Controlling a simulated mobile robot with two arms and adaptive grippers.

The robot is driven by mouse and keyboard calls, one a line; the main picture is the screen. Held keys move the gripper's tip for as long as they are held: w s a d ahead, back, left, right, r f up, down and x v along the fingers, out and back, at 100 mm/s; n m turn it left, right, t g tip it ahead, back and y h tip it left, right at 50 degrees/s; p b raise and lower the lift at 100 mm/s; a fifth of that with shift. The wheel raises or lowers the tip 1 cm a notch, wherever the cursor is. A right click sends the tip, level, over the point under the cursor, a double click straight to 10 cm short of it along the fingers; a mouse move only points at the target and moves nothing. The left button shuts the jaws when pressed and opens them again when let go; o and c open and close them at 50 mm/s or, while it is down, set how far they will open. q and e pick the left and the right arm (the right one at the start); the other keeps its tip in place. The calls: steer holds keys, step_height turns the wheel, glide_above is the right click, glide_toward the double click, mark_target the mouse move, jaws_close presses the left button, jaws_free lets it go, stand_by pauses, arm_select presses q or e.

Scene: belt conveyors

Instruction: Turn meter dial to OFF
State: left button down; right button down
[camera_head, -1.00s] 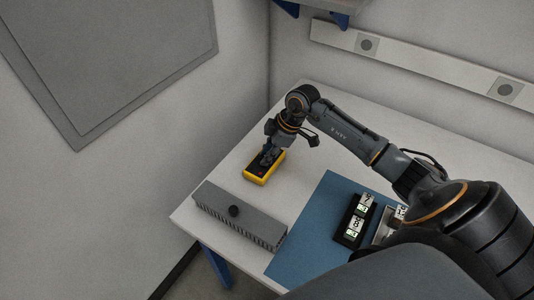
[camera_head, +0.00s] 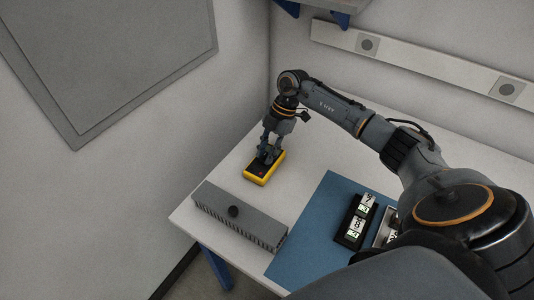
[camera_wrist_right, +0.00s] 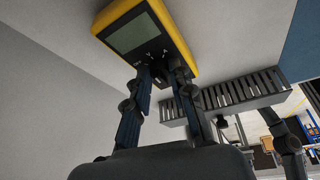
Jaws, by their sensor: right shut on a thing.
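The yellow multimeter (camera_head: 258,180) with a dark face lies on the white table near its far left side. It also shows in the right wrist view (camera_wrist_right: 178,42), with its grey screen and printed marks. My right gripper (camera_head: 267,158) reaches down onto the meter's face from above. In the right wrist view my right gripper (camera_wrist_right: 165,80) is shut on the dark dial (camera_wrist_right: 161,75), which is mostly hidden between the fingertips. The dial's pointing direction cannot be made out. My left gripper is not in view.
A grey finned box (camera_head: 240,222) with a black knob sits at the table's front left edge. A blue mat (camera_head: 310,225) holds a black device with lit displays (camera_head: 354,222). Walls stand behind and left. The white tabletop (camera_head: 300,155) around the meter is clear.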

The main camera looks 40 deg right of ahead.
steer(key=n, duration=0.2)
steer(key=n+g+b, duration=0.2)
steer(key=n, duration=0.1)
steer(key=shift+w+a+n+h, duration=0.15)
steer(key=shift+w+n+h, duration=0.15)
steer(key=shift+w, duration=0.05)
steer(key=shift+w+a+n+g+h+b, duration=0.1)
steer(key=shift+n+g+h+b, duration=0.25)
steer(key=shift+n, duration=0.6)
steer(key=shift+n+g+h+b, duration=0.15)
steer(key=shift+n+g+b, duration=0.25)
steer(key=shift+n, duration=0.55)
steer(key=c, duration=1.1)
jaws_free()
steer(key=shift+c, duration=0.2)
